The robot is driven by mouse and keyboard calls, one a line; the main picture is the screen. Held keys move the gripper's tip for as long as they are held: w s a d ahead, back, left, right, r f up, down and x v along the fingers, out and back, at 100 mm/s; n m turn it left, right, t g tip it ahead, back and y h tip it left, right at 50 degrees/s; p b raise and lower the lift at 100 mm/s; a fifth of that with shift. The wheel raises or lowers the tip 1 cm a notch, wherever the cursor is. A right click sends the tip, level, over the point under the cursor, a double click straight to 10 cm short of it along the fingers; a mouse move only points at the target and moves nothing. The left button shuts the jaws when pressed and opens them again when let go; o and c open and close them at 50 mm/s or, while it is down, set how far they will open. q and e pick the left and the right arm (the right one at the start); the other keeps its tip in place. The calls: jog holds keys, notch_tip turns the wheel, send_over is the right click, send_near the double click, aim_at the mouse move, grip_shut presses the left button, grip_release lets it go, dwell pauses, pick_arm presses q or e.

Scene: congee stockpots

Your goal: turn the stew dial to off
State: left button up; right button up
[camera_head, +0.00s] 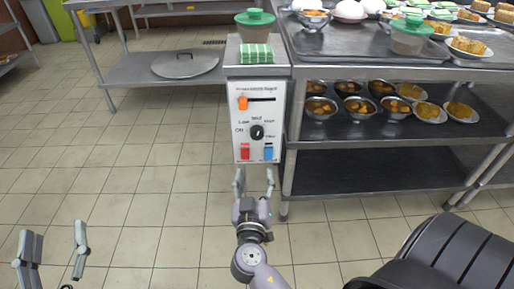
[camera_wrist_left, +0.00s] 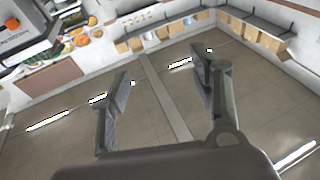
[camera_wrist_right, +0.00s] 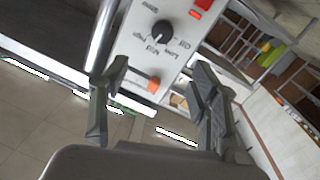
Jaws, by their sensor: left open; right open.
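The stew dial (camera_head: 257,132) is a round black knob on the white front panel (camera_head: 247,118) of a control box. Printed labels surround it; I cannot tell surely which label its pointer faces. In the right wrist view the dial (camera_wrist_right: 162,32) shows beyond the fingers. My right gripper (camera_head: 254,182) is open and empty, in front of the panel and lower in the picture than the dial, apart from it. My left gripper (camera_head: 54,245) is open and empty over the floor at the lower left, far from the box.
The panel also has an orange slider (camera_head: 243,103), a red switch (camera_head: 244,152) and a blue switch (camera_head: 268,152). A green-lidded container (camera_head: 255,26) and a green cloth (camera_head: 256,54) sit on top. A metal rack (camera_head: 385,172) with bowls stands right; a black chair-like object (camera_head: 440,255) is lower right.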

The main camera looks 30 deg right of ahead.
aim_at(257, 136)
jog(key=x, duration=1.5)
jog(key=shift+w+a+f+p, duration=0.1)
jog(key=shift+a+f+p, duration=0.15)
jog(key=shift+p, duration=0.15)
jog(key=shift+x, duration=0.8)
pick_arm(q)
jog(key=f+g, duration=0.2)
jog(key=f, duration=0.1)
jog(key=shift+a, duration=0.2)
pick_arm(e)
jog(key=c, duration=1.1)
jog(key=shift+c, duration=0.2)
